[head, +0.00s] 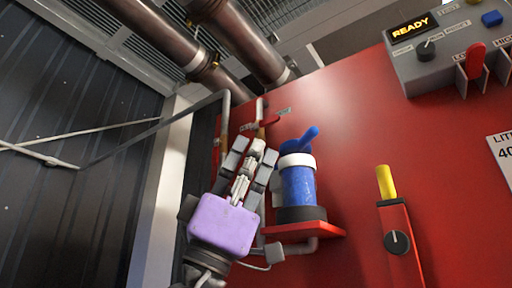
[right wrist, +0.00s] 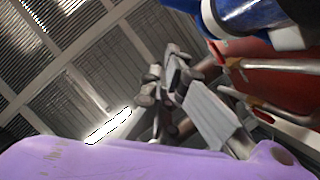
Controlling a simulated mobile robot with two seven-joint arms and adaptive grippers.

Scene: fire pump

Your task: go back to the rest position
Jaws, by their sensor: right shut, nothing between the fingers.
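My right gripper (head: 257,150) shows in the head view, left of centre, in front of the red panel. Its fingers are shut, point upward and hold nothing. It is just left of a blue cylinder with a white band (head: 298,188), whose blue lever tilts up to the right. In the right wrist view the closed fingers (right wrist: 175,65) show in the middle, and the blue cylinder (right wrist: 250,15) is at the top right. I cannot tell whether the gripper touches the cylinder. My left gripper is not in view.
The cylinder stands on a small red shelf (head: 325,231) on the red panel (head: 350,130). A grey control box (head: 440,60) reading READY is at the upper right. A yellow-tipped lever (head: 386,182) is right of the shelf. Brown pipes (head: 155,35) cross the top left.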

